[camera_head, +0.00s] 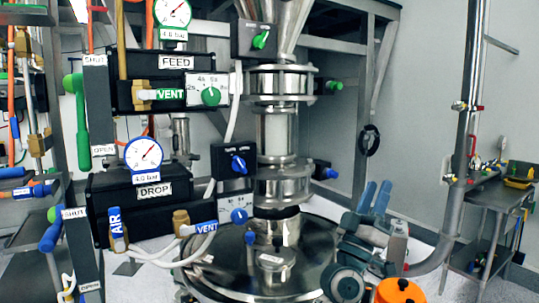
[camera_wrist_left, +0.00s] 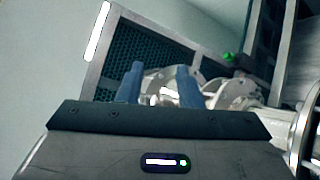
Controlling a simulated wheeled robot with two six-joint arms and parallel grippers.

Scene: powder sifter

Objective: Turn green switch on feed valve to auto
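My left gripper (camera_head: 376,187) is right of the steel column in the head view, its blue fingers pointing up, apart and empty. The fingers also show in the left wrist view (camera_wrist_left: 160,68). Several green controls are in view. One green switch (camera_head: 260,40) is tilted on a black box beside the upper funnel. A green knob (camera_head: 333,86) sticks out right of the column. A green dial (camera_head: 210,96) is on the FEED box (camera_head: 176,93). The wrist view shows a small green knob (camera_wrist_left: 228,57) beyond the fingers, not touched. The switch labels are too small to read. My right gripper is not in view.
The DROP box (camera_head: 152,190) with blue switches is below the FEED box. A steel frame post (camera_head: 362,110) with a black ring (camera_head: 370,141) stands behind my left gripper. A thick steel pipe (camera_head: 461,140) and a side table (camera_head: 497,197) are at the right.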

